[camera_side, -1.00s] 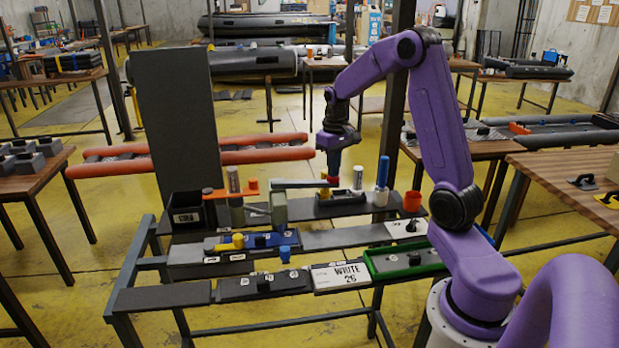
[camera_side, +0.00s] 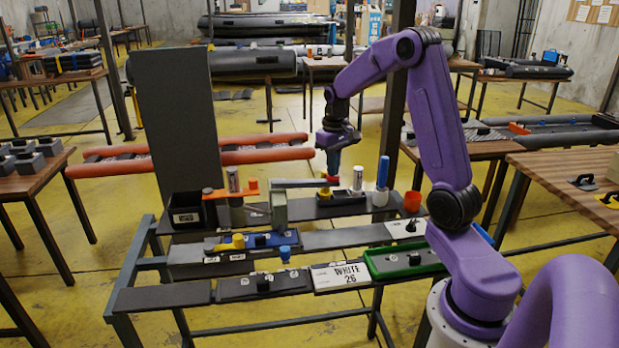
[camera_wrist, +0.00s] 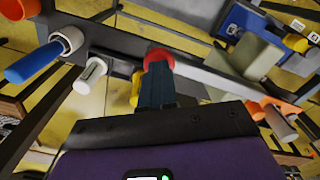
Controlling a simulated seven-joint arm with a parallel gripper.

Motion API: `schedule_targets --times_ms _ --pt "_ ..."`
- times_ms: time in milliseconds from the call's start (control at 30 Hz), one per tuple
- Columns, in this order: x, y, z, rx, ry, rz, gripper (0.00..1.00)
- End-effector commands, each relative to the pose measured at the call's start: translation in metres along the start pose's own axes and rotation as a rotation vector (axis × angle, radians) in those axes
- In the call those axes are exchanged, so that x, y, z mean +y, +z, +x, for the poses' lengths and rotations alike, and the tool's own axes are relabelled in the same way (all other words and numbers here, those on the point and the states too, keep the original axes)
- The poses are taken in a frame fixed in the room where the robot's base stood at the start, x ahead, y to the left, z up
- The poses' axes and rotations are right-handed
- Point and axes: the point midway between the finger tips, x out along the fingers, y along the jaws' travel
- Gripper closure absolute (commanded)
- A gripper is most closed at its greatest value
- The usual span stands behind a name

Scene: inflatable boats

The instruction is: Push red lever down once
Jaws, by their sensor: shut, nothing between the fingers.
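The red lever is a long grey bar (camera_side: 300,183) on a grey-green post (camera_side: 279,208), with a red end (camera_side: 332,181) at its right. It looks about level in the side view. My gripper (camera_side: 333,172) is shut and points down right above the red end. In the wrist view, the shut fingers (camera_wrist: 157,68) cover part of the red end (camera_wrist: 158,56), and the grey post (camera_wrist: 245,56) stands at upper right. I cannot tell whether the fingertips touch the red end. A yellow part (camera_side: 324,192) is just below it.
A white cylinder (camera_side: 358,178) and a blue-handled tool (camera_side: 383,172) stand close on the right. An orange lever (camera_side: 230,191) and a black bin (camera_side: 187,210) are left of the post. A tall dark panel (camera_side: 178,120) rises behind the rack's left side. A green tray (camera_side: 403,262) lies in front.

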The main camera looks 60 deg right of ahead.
Motion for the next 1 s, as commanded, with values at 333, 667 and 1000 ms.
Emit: schedule_targets --times_ms 333,667,1000 --pt "0.0 0.0 -0.027 0.0 0.0 -0.001 1.0" --pt "0.0 0.0 -0.052 0.001 0.0 -0.001 1.0" --pt "0.0 0.0 -0.068 -0.001 0.0 0.0 1.0"
